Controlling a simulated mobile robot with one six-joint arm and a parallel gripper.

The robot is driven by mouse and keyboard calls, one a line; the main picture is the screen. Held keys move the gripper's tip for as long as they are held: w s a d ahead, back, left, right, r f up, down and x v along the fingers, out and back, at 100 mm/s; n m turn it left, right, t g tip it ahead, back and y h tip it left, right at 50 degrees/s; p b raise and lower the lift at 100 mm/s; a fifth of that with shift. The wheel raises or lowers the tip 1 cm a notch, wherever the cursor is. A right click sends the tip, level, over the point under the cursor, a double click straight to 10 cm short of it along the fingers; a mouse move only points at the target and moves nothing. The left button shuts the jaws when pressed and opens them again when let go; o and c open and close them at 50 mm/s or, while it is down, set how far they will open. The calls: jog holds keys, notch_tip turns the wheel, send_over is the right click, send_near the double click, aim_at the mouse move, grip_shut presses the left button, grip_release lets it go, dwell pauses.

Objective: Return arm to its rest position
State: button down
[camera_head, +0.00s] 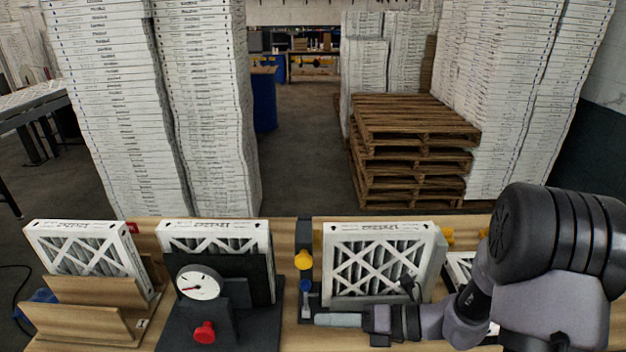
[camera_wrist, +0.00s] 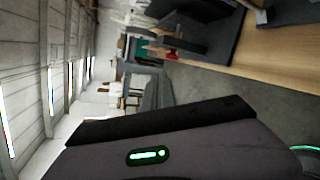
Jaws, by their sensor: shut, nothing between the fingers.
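My arm comes in from the right of the head view and bends low over the wooden bench (camera_head: 288,240). My gripper (camera_head: 345,320) is at the arm's left end, pointing left, low in front of a white-framed pleated filter (camera_head: 378,262). It looks shut and holds nothing. Part of the bench and a further filter (camera_head: 459,268) at the right are hidden behind my arm. The wrist view is turned sideways and shows a dark grey body with a green light, but no fingertips.
A filter (camera_head: 88,258) stands in a wooden rack (camera_head: 82,305) at the left. Beside it a black stand (camera_head: 232,305) with a round gauge (camera_head: 198,282) and red knob (camera_head: 204,332) holds another filter. Behind are tall white stacks (camera_head: 205,110) and wooden pallets (camera_head: 410,145).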

jog(key=s+a+n+g+h+b, duration=0.3)
jog(key=s+n+h+b, duration=0.25)
jog(key=s+n, duration=0.6)
jog(key=s+d+f+n+t+h+b, duration=0.1)
jog(key=s+d+n+t+h+b, duration=0.4)
jog(key=n, duration=1.2)
jog(key=d+h+b, duration=0.1)
jog(key=d+b, duration=0.1)
jog(key=d, duration=0.1)
jog(key=shift+s+h, duration=0.35)
jog(key=shift+a+f, duration=0.1)
